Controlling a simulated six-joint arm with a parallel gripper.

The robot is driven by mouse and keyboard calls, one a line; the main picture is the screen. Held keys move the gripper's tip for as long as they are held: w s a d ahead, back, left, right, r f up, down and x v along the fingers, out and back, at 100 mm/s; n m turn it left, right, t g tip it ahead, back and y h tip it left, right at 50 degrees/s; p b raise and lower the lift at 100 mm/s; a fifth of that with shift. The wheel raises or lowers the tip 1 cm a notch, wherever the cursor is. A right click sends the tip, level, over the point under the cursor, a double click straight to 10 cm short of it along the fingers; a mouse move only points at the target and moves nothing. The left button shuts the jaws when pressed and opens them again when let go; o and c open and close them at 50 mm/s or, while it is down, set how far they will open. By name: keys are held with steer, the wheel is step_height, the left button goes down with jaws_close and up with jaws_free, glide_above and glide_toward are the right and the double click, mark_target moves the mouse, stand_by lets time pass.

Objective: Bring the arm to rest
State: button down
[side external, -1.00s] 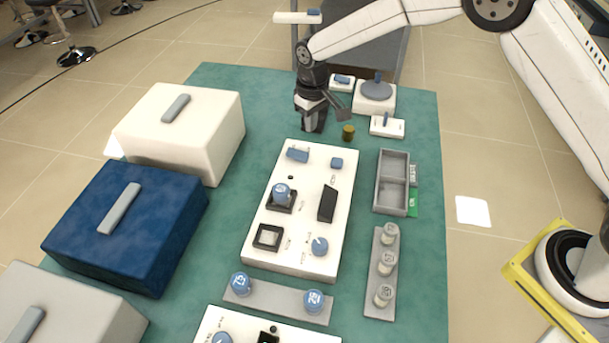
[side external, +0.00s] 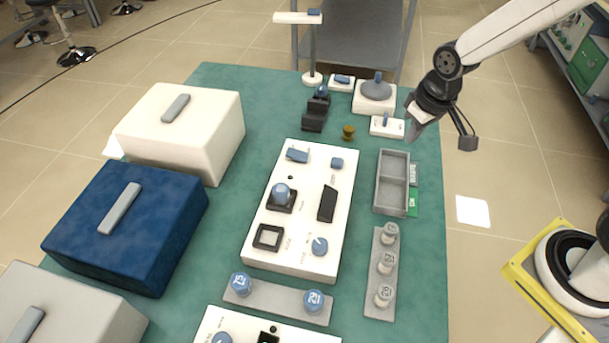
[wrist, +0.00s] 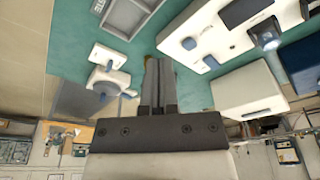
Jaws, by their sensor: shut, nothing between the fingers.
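My gripper (side external: 414,125) is at the right edge of the green table (side external: 425,260) in the side external view, raised and tilted down to the left. It also shows in the wrist view (wrist: 158,62) with its two fingers together and nothing between them. In the side external view it appears just right of a small white switch box (side external: 387,126) and above the grey divided tray (side external: 392,182). I cannot tell its exact height.
White (side external: 180,135) and blue (side external: 125,230) furnaces stand at left. A dark stand (side external: 316,112), a brass piece (side external: 348,131), a lamp (side external: 311,50) and a round-topped device (side external: 375,92) are at the back.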

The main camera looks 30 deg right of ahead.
steer(key=s+d, duration=0.1)
steer(key=s, duration=0.6)
steer(key=shift+d+f+m, duration=0.2)
steer(key=shift+d+m, duration=0.1)
steer(key=shift+d, duration=0.05)
